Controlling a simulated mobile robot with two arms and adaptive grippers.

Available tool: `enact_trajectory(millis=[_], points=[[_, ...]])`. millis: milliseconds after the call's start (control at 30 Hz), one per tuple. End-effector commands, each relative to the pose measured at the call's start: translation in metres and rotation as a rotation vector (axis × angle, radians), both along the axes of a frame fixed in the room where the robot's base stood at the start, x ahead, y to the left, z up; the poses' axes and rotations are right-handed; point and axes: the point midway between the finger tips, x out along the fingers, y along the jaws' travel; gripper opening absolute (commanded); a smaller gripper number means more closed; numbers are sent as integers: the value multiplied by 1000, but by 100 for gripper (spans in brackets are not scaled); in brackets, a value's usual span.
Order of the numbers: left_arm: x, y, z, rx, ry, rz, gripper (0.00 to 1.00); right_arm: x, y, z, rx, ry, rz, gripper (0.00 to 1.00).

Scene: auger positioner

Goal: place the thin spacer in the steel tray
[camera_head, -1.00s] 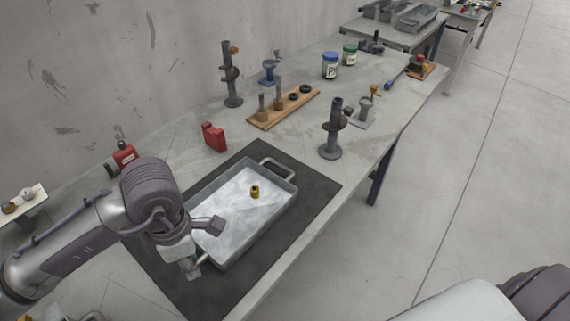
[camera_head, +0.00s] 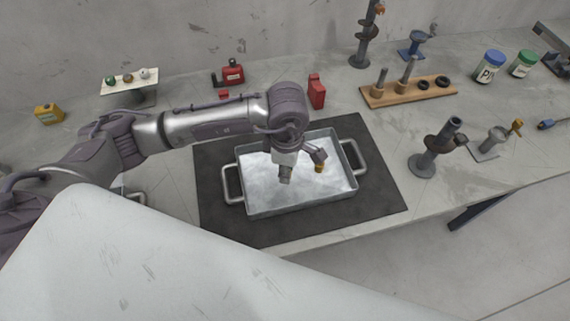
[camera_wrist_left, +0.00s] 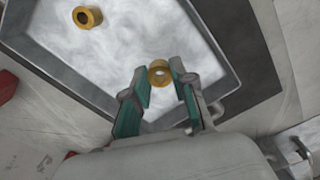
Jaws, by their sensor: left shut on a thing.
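The steel tray (camera_head: 262,209) is a shallow grey box with a handle at each end, lying on a dark mat. My left gripper (camera_head: 302,169) is over its inside, pointing down. In the left wrist view my left gripper (camera_wrist_left: 160,78) is shut on a small brass ring, which I take for the thin spacer (camera_wrist_left: 159,64). The spacer is hidden in the head view, and its height above the tray floor is hard to tell. Another brass piece (camera_head: 319,168) stands in the tray; it also shows in the left wrist view (camera_wrist_left: 88,16). My right gripper is out of view.
The dark mat (camera_head: 232,228) surrounds the tray. A red block (camera_head: 316,91) stands behind it. To the right are a dark post stand (camera_head: 430,154) and a wooden board (camera_head: 408,93) with pegs and black rings.

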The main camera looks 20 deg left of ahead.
Motion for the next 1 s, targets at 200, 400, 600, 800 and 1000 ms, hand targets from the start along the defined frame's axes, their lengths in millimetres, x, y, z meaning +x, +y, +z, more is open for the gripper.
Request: enact_trajectory(millis=[200, 400, 600, 800, 1000], points=[[23, 19, -17, 0, 0, 1, 0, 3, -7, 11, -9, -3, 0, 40], [25, 21, -35, -1, 5, -1, 0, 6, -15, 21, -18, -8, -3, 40], [25, 21, -59, -1, 1, -2, 0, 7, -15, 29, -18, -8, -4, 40], [26, 21, -61, -1, -1, -2, 0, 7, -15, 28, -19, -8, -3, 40], [26, 21, -65, -1, 0, -2, 27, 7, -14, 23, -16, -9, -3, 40]])
